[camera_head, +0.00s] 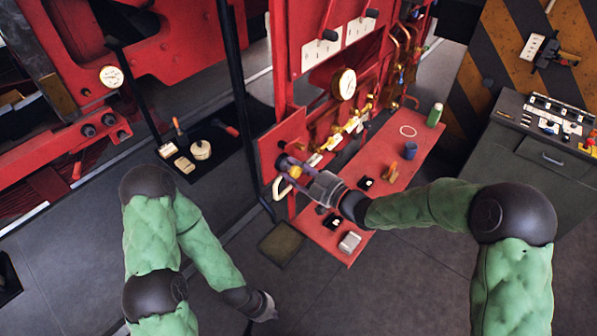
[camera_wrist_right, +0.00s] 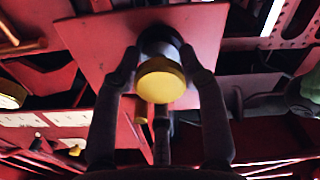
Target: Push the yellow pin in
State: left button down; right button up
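The yellow pin (camera_wrist_right: 161,80) has a round yellow end and a dark and grey collar behind it, against a red plate (camera_wrist_right: 95,40). In the right wrist view, the fingers of my right gripper (camera_wrist_right: 160,62) lie on both sides of it, tips bent in against it. In the head view, the pin's yellow (camera_head: 294,171) shows at my right gripper (camera_head: 290,168), in front of the red panel's lower left part. How deep the pin sits is hidden. My left gripper (camera_head: 270,312) hangs low over the floor, away from the panel; its fingers are too small to judge.
A red bench (camera_head: 345,225) with a blue cup (camera_head: 410,150), a green can (camera_head: 435,114) and small parts lies below the panel. Gauges, pipes and brass valves (camera_head: 345,83) crowd the panel. A dark tool tray (camera_head: 205,140) lies left. Grey floor is open in front.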

jog(key=o, duration=0.3)
jog(key=shift+w+a, duration=0.1)
jog(key=shift+a, duration=0.15)
jog(key=v, duration=1.2)
